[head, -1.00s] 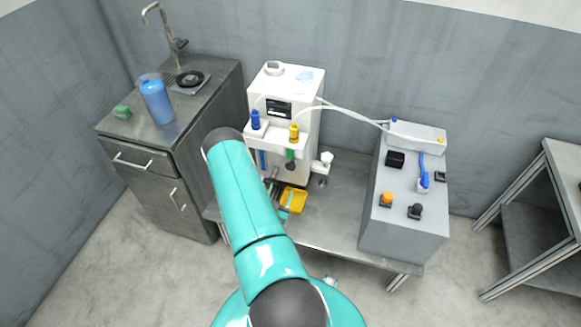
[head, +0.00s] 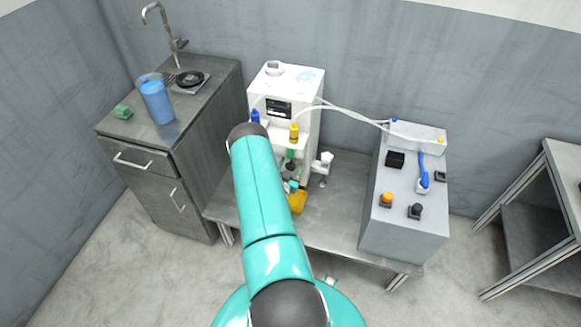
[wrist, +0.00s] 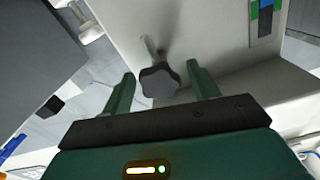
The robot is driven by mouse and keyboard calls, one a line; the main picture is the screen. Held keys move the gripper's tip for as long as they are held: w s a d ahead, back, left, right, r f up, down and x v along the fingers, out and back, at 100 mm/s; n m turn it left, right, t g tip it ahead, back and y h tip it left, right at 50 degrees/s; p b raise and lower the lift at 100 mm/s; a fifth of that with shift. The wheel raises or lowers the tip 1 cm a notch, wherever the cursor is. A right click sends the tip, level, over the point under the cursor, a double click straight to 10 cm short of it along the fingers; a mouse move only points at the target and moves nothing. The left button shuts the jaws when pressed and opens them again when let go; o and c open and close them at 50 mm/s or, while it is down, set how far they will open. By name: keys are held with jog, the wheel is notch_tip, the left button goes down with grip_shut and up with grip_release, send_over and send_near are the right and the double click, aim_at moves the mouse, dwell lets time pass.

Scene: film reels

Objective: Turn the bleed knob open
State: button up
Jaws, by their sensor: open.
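A dark lobed knob (wrist: 159,82) on a thin metal stem stands out from a pale panel in the wrist view. It is probably the bleed knob, on the white machine (head: 305,95). My gripper (wrist: 161,73) is open, with one green finger on each side of the knob. A gap shows between each finger and the knob, and I cannot tell how deep the knob sits between them. In the head view my arm hides part of the machine's front, and the gripper shows only as small teal bits there.
A white valve handle (head: 325,162) sticks out at the machine's right side. A grey control box (head: 405,205) stands to the right, joined by pale tubes. A sink cabinet with a blue jug (head: 157,103) is at left.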

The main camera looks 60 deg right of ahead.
jog(key=c, duration=1)
